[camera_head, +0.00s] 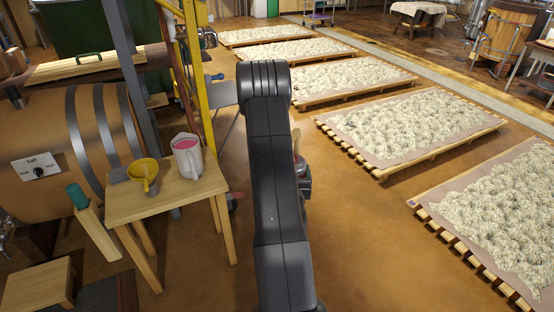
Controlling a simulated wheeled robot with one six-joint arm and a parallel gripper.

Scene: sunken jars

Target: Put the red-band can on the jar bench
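I cannot make out a red-band can in the head view. Nothing in it is clearly marked as the jar bench. My dark arm (270,180) stands upright across the middle of the view and covers what lies behind it. My gripper cannot be made out. A small grey and dark part with a little red (304,180) shows at the arm's right edge, too hidden to name.
A small wooden table (190,200) at left holds a white jug (187,158) with pink contents and a yellow funnel (145,172). A large barrel (40,140) and a low stool (38,285) stand beside it. Several fleece-covered pallets (400,125) line the right. Brown floor (370,240) is open between.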

